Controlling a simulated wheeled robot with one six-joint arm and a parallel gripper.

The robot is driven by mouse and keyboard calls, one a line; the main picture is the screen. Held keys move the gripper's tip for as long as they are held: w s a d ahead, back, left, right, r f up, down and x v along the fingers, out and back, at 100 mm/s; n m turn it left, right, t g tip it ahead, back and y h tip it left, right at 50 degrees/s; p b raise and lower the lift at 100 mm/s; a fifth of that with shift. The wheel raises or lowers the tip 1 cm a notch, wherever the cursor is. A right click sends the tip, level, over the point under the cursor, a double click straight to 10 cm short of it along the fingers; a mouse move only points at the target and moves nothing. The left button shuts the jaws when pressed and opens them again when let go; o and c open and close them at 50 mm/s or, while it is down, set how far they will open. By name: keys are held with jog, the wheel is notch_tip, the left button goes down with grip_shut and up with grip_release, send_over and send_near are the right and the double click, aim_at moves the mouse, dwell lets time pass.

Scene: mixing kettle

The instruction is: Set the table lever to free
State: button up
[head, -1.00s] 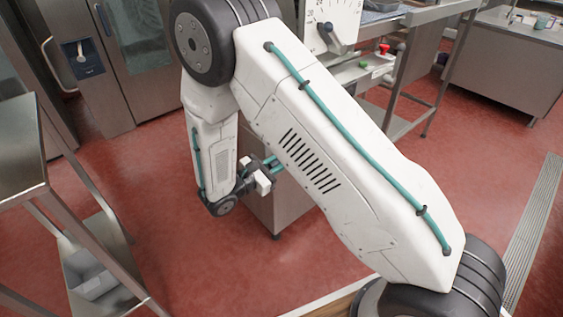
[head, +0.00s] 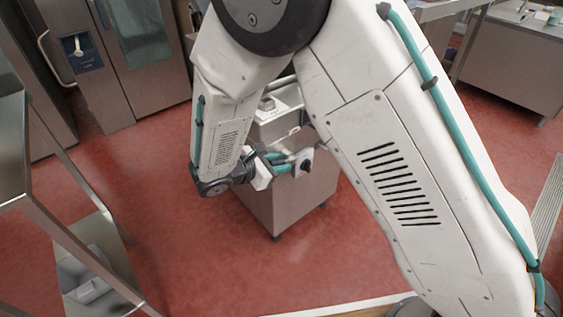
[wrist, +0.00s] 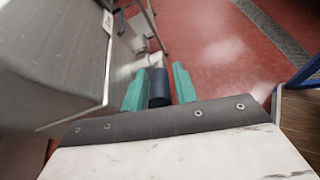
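The lever is a pale rod with a dark cylindrical grip (wrist: 159,88) in the wrist view. I take this to be the table lever; its label is not readable. My gripper (wrist: 160,84) has its two teal fingers on either side of the grip, with thin gaps at the tips. Whether the fingers touch it lower down I cannot tell. In the head view my gripper (head: 280,162) is at the front of a steel cabinet (head: 285,205), beside a small white plate with a black knob (head: 305,165). The lever's setting is not readable.
A white box (head: 275,115) is on the cabinet top. A steel rack (head: 60,200) stands at the left, and steel cupboards (head: 100,60) stand behind. A steel counter (head: 515,60) is at the back right. Red floor (head: 170,240) is clear around the cabinet.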

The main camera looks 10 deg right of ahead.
jog(key=shift+o, duration=0.5)
jog(key=shift+a, duration=0.15)
jog(key=v, duration=0.7)
jog(key=shift+s+a, duration=0.2)
jog(key=shift+a, duration=0.05)
jog(key=shift+r, duration=0.15)
